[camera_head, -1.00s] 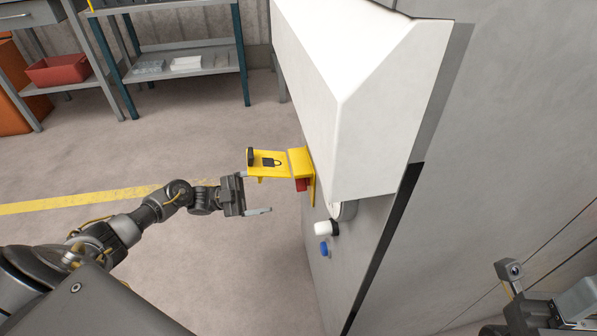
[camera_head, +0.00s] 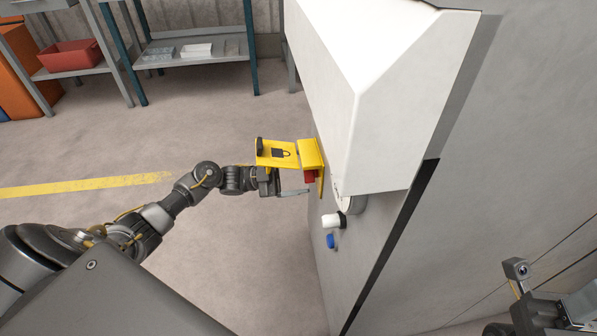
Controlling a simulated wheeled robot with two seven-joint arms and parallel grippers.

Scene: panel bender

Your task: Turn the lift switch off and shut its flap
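The yellow flap (camera_head: 277,153) with a black padlock mark stands out level from the side of the grey machine, open. The yellow housing (camera_head: 311,155) is at its hinge on the panel. Under it a red switch (camera_head: 309,176) shows in part; its position cannot be told. My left gripper (camera_head: 290,186) is just below the flap, with its fingers pointing right, close to the red switch. One finger shows clearly and the flap hides part of the gripper, so its opening cannot be told. My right gripper (camera_head: 517,275) is at the lower right, away from the switch, only partly in view.
A white knob (camera_head: 333,221) and a blue button (camera_head: 331,241) sit on the panel below the switch. A white sloped hood (camera_head: 375,90) overhangs them. Shelves with a red bin (camera_head: 68,55) stand at the back left. The floor between is clear.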

